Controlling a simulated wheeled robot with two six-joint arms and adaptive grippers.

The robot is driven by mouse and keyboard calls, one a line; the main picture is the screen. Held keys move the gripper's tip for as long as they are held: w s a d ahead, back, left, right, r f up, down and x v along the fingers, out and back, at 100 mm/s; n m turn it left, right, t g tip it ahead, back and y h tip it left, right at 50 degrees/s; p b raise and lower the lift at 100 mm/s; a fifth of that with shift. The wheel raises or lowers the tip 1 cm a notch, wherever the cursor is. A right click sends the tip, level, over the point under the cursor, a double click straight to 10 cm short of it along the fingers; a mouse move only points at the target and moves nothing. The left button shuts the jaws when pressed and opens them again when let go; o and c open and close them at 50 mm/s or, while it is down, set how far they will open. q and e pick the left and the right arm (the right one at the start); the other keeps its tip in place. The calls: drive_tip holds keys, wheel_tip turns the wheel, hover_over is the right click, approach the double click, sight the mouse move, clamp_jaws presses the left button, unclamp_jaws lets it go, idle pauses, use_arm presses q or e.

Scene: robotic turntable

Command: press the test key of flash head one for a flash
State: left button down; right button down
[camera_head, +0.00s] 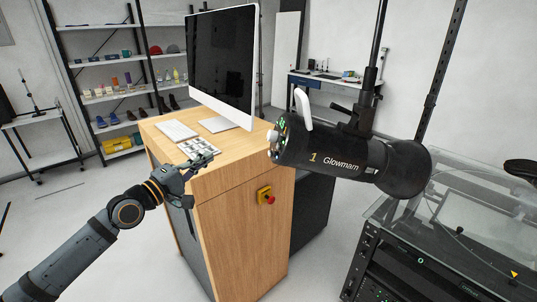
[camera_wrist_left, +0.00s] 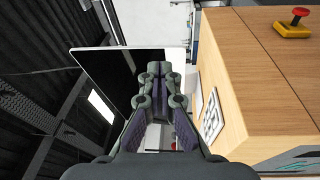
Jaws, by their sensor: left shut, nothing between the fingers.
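Flash head one (camera_head: 335,158) is a black cylinder marked "1 Glowmam" in the head view. It hangs from a black pole at the right of the wooden desk. Its rear panel (camera_head: 280,135) faces left and shows small green lights; single keys are too small to tell apart. My left gripper (camera_head: 207,160) is shut and empty, near the desk's front edge, to the left of the flash head and apart from it. In the left wrist view its fingers (camera_wrist_left: 158,75) are together. My right gripper is not in view.
The wooden desk (camera_head: 235,215) carries a monitor (camera_head: 222,62), a keyboard (camera_head: 176,130) and a white key panel (camera_head: 192,148). A glass-topped table (camera_head: 470,205) stands right.

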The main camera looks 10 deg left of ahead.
sight(270, 153)
use_arm(q)
drive_tip(key=s+d+r+g+h, duration=0.1)
drive_tip(key=s+d+r+h, duration=0.2)
drive_tip(key=d+r, duration=0.3)
drive_tip(key=shift+s+r, duration=0.6)
drive_tip(key=shift+r, duration=0.1)
drive_tip(key=shift+d, duration=0.1)
drive_tip(key=w+d+f+p, duration=0.2)
drive_tip(key=d+p, duration=0.1)
drive_tip(key=d, duration=0.5)
drive_tip(key=shift+w+f+p, duration=0.35)
drive_tip(key=shift+f+p, duration=0.05)
idle(0.6)
drive_tip(key=shift+w+d+f, duration=0.1)
drive_tip(key=shift+d+f, duration=0.05)
drive_tip(key=shift+d, duration=0.2)
